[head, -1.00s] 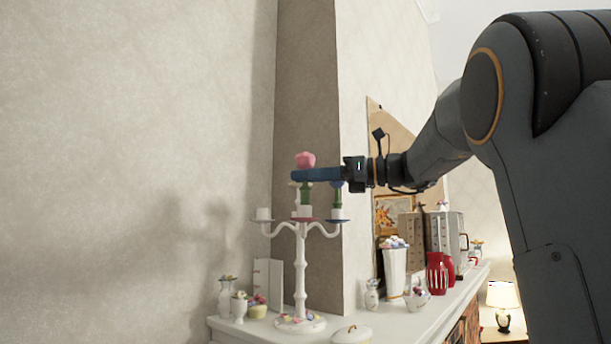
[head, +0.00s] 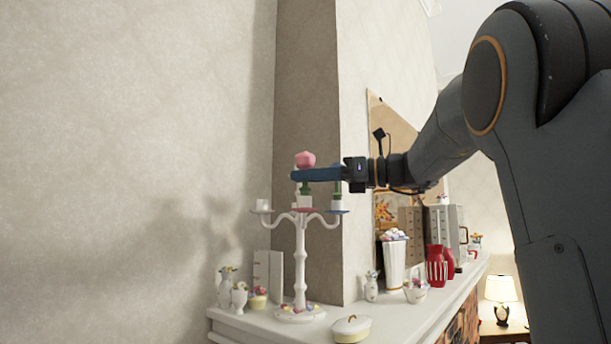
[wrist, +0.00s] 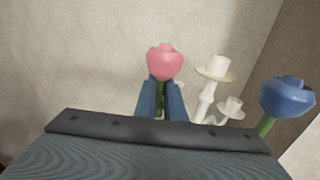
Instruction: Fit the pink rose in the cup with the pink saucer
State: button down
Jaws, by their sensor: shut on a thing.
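My gripper (head: 298,174) is shut on the stem of the pink rose (head: 305,159). The rose is upright, its bloom just above the fingers, also in the wrist view (wrist: 165,62). Its green stem shows below the fingers, right above the middle white cup (head: 304,201) of a white candelabra (head: 300,255). That cup stands on the pink saucer (head: 298,213). I cannot tell whether the stem's lower end is inside the cup or just over or in front of it. The pink saucer's cup is hidden in the wrist view.
A blue rose (wrist: 288,97) stands close on the right, over the blue saucer (head: 339,212). The candelabra's left cup (head: 263,205) looks empty. Small vases, a lidded pot (head: 351,330) and red vases (head: 437,264) crowd the mantel (head: 385,322). A wall corner is close behind.

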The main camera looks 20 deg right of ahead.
jog(key=c, duration=1.8)
grip_release()
jog(key=shift+o, duration=0.2)
jog(key=b+v, duration=0.2)
jog(key=v, duration=0.5)
jog(key=shift+s+d, duration=0.25)
jog(key=shift+d, duration=0.1)
